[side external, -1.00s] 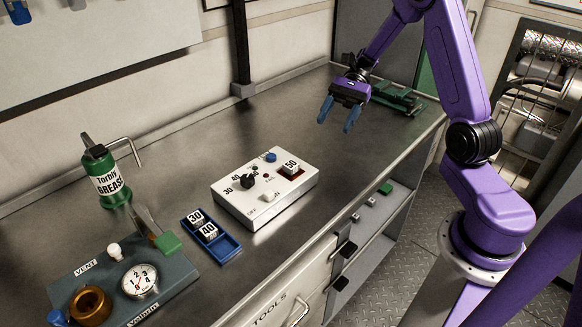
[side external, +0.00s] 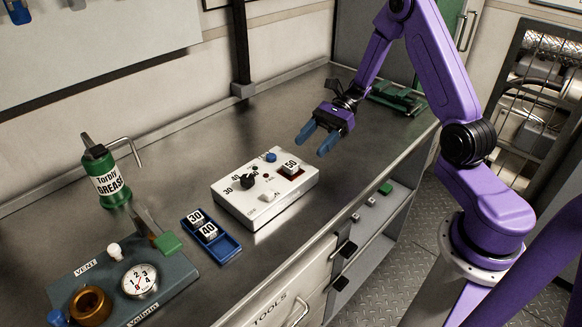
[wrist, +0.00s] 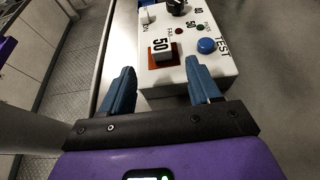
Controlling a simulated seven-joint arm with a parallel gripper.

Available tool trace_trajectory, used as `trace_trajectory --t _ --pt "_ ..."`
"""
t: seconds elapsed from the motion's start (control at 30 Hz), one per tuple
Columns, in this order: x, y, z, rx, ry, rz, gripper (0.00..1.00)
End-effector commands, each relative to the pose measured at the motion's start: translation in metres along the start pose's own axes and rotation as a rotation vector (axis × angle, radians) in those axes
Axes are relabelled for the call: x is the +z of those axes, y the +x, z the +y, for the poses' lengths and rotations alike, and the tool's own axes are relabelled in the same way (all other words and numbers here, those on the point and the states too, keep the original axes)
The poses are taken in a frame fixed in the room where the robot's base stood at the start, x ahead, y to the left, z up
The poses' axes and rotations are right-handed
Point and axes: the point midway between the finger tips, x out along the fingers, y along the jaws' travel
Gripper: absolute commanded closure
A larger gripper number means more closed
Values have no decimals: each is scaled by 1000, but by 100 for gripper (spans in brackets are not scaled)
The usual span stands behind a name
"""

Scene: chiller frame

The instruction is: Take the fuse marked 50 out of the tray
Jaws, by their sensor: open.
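The fuse marked 50 (side external: 291,167) is a white block seated in the red-brown recess of the white control box (side external: 245,207), not in the blue tray. The blue tray (side external: 228,246) holds two white fuses, one marked 30 (side external: 197,217) and one marked 40 (side external: 208,231). Its near end is empty. My gripper (side external: 314,144) is open and empty, above the bench just beyond the box. Its blue fingers also show in the wrist view (wrist: 161,90).
The box carries a black knob (side external: 247,181), a blue button (side external: 271,156) and a white switch (side external: 268,196). A green grease bottle (side external: 104,178) and a gauge panel (side external: 110,300) stand at the left. The bench behind the box is clear.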

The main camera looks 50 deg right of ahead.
Motion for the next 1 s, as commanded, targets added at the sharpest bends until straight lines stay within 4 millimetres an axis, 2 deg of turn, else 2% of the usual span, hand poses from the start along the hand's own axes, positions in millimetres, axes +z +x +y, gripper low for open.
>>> trace_trajectory --t 0.27,0.5,0.6,0.87,0.93,1.0 --pt "1 20 0 3 0 0 38" --pt "2 52 -2 3 1 0 38" --pt "2 60 -2 2 1 0 38" --pt "2 63 -2 0 1 1 38" --pt "2 63 -2 0 0 1 55" --pt "2 62 -2 0 0 1 77"
